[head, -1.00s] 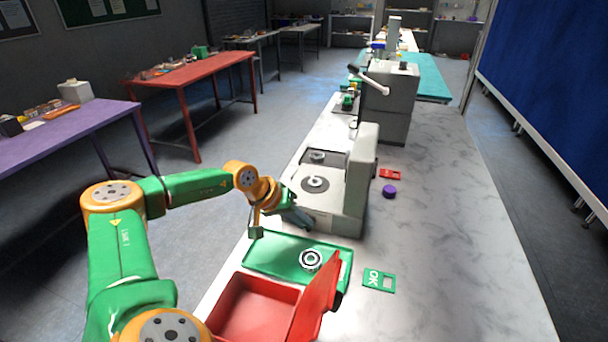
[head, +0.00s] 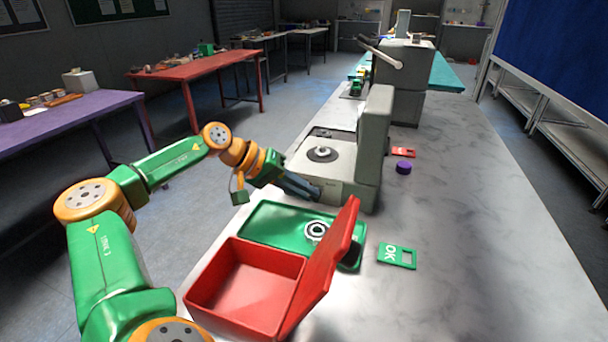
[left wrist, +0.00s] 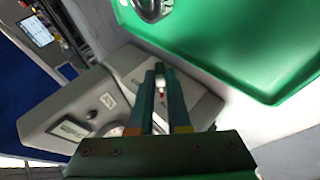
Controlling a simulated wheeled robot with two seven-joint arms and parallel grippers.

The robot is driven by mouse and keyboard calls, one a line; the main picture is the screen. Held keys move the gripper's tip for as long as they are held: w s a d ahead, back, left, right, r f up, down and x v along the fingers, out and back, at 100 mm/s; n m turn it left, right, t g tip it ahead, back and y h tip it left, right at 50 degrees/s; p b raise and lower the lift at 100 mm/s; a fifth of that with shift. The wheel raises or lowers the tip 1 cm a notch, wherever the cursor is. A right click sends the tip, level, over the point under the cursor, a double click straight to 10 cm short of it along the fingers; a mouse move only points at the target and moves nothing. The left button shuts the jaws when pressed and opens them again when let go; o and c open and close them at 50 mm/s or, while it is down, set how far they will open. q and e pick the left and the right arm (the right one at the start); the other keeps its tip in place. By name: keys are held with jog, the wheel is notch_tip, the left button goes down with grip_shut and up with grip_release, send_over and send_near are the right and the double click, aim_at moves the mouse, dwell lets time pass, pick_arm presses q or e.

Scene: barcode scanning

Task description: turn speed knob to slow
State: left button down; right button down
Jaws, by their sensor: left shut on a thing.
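The grey machine (head: 372,150) with a round plate on its top stands on the marble counter. My left gripper (head: 316,192) reaches from the left to the low front face of this machine. In the left wrist view its two long fingers (left wrist: 161,75) lie close together against the machine (left wrist: 110,95), shut on a small part there, taken to be the speed knob. A small white and red bit (left wrist: 160,88) shows between the fingers. The rest of the knob and its setting are hidden. My right gripper is not in view.
A green tray (head: 265,222) with a metal ring (head: 316,230) lies just in front of the machine. An open red box (head: 245,285) with a raised lid is nearer. A green OK card (head: 397,256), a red tag (head: 403,152) and a purple cap (head: 404,167) lie right.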

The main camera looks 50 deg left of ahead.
pick_arm(q)
jog(key=shift+f, duration=0.1)
jog(key=c, duration=0.9)
grip_release()
jog(key=shift+s+a, duration=0.1)
jog(key=shift+s, duration=0.05)
jog(key=b+v, duration=0.2)
jog(key=v, duration=0.4)
jog(key=shift+s+r, duration=0.1)
jog(key=shift+r, duration=0.15)
jog(key=shift+s+r, duration=0.15)
jog(key=shift+a, duration=0.1)
